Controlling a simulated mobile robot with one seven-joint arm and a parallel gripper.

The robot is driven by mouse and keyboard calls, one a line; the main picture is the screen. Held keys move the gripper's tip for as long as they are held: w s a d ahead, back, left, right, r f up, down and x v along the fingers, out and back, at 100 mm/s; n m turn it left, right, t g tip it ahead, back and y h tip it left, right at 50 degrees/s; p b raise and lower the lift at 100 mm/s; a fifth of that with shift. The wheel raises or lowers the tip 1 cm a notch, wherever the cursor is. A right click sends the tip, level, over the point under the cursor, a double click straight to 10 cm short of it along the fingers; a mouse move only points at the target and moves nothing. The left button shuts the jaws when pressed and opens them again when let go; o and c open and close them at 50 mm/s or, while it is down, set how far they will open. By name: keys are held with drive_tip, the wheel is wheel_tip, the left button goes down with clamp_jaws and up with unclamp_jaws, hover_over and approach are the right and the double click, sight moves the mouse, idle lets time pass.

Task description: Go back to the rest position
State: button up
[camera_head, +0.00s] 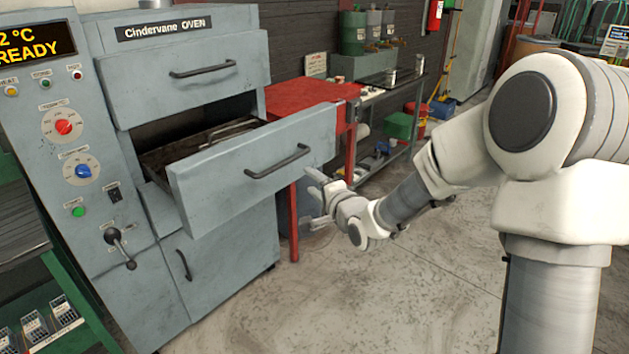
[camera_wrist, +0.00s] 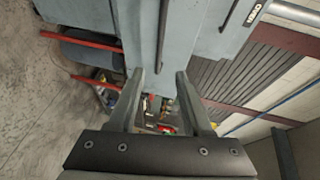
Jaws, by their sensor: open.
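My gripper (camera_head: 318,205) is in front of the grey oven (camera_head: 184,37), just right of and below the pulled-out middle drawer (camera_head: 225,180). Its fingers look apart and nothing shows between them. In the wrist view my gripper (camera_wrist: 157,88) points toward the oven front, with two fingers spread and the gap empty. The drawer's dark handle (camera_head: 278,162) is close to the fingertips but does not look held. My arm reaches in from the right of the head view.
A red table (camera_head: 305,98) stands right of the oven. A shelf unit with a green box (camera_head: 399,125) and canisters (camera_head: 353,33) is at the back wall. A green rack (camera_head: 60,310) stands at lower left. The concrete floor (camera_head: 400,290) in front is clear.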

drive_tip(key=s+d+r+n+g+h+p, duration=0.4)
drive_tip(key=s+d+r+n+h, duration=0.3)
drive_tip(key=s+d+r, duration=0.5)
drive_tip(key=s+d+r+n+g+p, duration=0.1)
drive_tip(key=s+d+n+g, duration=0.1)
drive_tip(key=s, duration=0.9)
drive_tip(key=s+d+r+n+g+p, duration=0.1)
drive_tip(key=s+d, duration=0.3)
drive_tip(key=s, duration=0.7)
drive_tip(key=shift+s+r+n+g+h+p, duration=0.15)
drive_tip(key=shift+s+n+g+h+p, duration=0.15)
drive_tip(key=shift+n+g+p, duration=0.35)
drive_tip(key=shift+w, duration=0.1)
